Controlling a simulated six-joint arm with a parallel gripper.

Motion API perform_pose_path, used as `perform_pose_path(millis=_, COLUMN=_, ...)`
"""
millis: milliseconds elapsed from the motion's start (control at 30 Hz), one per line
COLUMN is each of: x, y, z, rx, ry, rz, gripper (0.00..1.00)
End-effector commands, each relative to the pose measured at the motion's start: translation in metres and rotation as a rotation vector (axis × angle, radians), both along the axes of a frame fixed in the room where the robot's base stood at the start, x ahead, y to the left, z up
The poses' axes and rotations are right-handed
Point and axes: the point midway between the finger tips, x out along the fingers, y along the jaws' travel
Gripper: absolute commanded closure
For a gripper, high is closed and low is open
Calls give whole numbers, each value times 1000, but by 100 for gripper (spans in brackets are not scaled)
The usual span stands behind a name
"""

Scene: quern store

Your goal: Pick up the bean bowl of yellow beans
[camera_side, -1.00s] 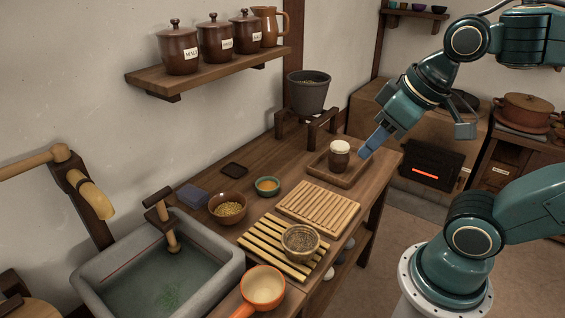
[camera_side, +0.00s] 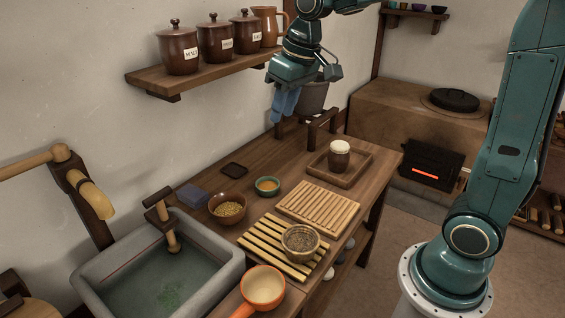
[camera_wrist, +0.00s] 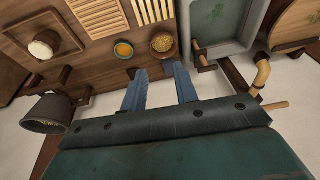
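The brown bowl of yellow beans (camera_side: 227,209) stands on the wooden bench beside the stone sink. It also shows at the top middle of the wrist view (camera_wrist: 164,44). My gripper (camera_side: 283,108) is high above the back of the bench, right of the bowl and well clear of it. In the wrist view, its two blue fingers (camera_wrist: 160,76) are apart with nothing between them, and the bowl appears beyond their tips.
A small green bowl (camera_side: 267,186) and a blue block (camera_side: 192,196) flank the bean bowl. A slatted rack with a bowl of darker contents (camera_side: 300,240) lies in front. The sink (camera_side: 225,273) is left. A shelf of jars (camera_side: 205,75) overhangs. A grey bucket (camera_side: 313,100) is near my gripper.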

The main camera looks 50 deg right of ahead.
Motion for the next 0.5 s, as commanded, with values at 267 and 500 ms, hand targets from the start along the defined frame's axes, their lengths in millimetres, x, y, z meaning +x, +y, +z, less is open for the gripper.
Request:
perform_pose_path(millis=267, x=60, y=-11, z=-33, rx=21, ry=68, rz=4, gripper=71)
perform_pose_path(millis=500, x=106, y=-23, z=-72, rx=41, ry=121, rz=8, gripper=71)
